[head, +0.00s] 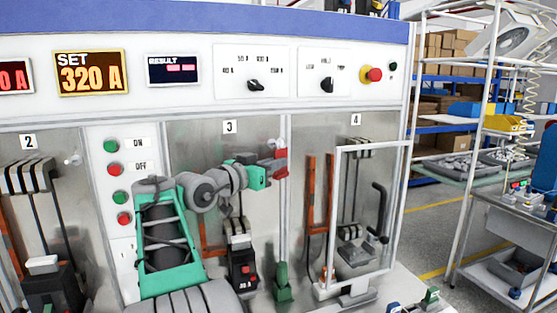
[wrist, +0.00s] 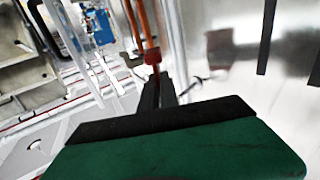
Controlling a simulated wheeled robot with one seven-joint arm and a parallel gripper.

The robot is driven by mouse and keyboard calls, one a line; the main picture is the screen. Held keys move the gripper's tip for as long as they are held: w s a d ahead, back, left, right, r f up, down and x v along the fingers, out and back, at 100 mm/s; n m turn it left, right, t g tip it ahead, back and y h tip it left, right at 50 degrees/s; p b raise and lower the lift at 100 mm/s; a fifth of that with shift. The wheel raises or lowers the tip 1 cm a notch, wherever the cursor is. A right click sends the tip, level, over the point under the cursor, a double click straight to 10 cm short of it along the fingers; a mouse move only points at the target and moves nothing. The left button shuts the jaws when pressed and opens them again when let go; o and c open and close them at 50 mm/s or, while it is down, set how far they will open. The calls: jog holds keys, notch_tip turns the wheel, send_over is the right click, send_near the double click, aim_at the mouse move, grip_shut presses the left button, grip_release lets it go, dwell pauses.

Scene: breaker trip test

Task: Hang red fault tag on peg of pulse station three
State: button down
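My gripper (head: 266,171) is at the upper right of station three's bay, close to the pale frame post. Its dark fingers (wrist: 159,94) are close together in the wrist view, with the red fault tag (wrist: 152,56) at their tips. The red tag (head: 281,163) also shows in the head view, upright just right of my gripper. Station three (head: 229,127) is marked by a "3" on its metal back panel. Its peg is not clearly visible; the gripper and tag cover that area. I cannot tell whether the tag touches it.
A black breaker (head: 242,268) stands low in bay three. Orange bars (head: 318,205) and a white-framed guard (head: 339,215) stand to the right, by station four. Station two's bare peg (head: 74,160) is at left. A shelving rack (head: 480,130) stands beyond the bench.

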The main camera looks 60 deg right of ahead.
jog(key=w+d+p, duration=0.1)
jog(key=w+d+f+p, duration=0.1)
jog(key=w+d, duration=0.1)
jog(key=shift+w+d+f, duration=0.1)
jog(key=shift+d, duration=0.05)
dwell(0.5)
dwell(0.4)
jog(key=c, duration=1.5)
grip_release()
jog(key=shift+c, duration=0.2)
